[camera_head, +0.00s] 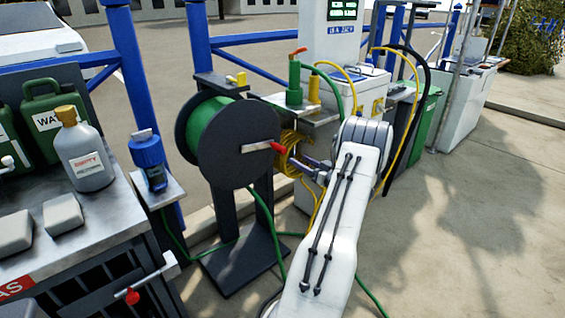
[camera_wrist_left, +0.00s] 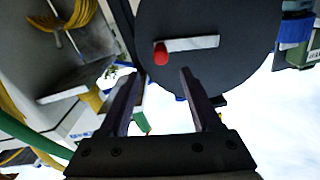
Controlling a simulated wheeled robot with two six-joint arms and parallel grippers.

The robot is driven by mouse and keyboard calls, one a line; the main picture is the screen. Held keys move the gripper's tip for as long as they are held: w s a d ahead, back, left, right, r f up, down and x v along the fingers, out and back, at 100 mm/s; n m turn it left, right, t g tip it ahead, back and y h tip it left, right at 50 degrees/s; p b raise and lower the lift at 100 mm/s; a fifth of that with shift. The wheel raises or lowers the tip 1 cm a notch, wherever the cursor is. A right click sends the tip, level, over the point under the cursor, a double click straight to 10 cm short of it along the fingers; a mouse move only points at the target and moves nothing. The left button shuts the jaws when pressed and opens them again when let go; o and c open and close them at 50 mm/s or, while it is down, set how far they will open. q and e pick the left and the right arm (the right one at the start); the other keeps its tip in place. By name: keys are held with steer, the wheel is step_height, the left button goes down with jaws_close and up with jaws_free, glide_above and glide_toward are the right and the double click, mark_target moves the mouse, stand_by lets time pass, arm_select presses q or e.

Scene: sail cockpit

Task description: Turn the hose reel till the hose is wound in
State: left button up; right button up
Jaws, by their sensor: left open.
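The hose reel (camera_head: 232,165) is a dark round disc on a dark stand, with green hose (camera_head: 203,125) wound behind the disc. A silver crank arm (camera_head: 256,147) with a red knob (camera_head: 278,147) points right from its face. Green hose also runs down and along the ground. My left gripper (camera_head: 303,165) is just right of the knob, empty and apart from it. In the left wrist view, its open fingers (camera_wrist_left: 157,80) point toward the disc (camera_wrist_left: 210,75), with the red knob (camera_wrist_left: 160,53) just beyond the gap between the tips. My right gripper is not in view.
A metal counter (camera_head: 90,225) with a grey bottle (camera_head: 85,155) and green cans stands at left. A yellow coiled hose (camera_head: 290,155) hangs behind my gripper, near a white pedestal (camera_head: 335,50). Blue rails run behind. Open paving (camera_head: 460,230) lies at right.

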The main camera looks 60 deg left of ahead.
mark_target(285, 152)
arm_select(q)
steer(key=a+b, duration=0.1)
steer(key=a, duration=0.2)
steer(key=s+a+n+b, duration=0.1)
steer(key=a, duration=0.2)
steer(key=s+a+n, duration=0.1)
steer(key=a, duration=0.3)
steer(key=shift+s+b, duration=0.25)
steer(key=shift+b, duration=0.15)
jaws_close()
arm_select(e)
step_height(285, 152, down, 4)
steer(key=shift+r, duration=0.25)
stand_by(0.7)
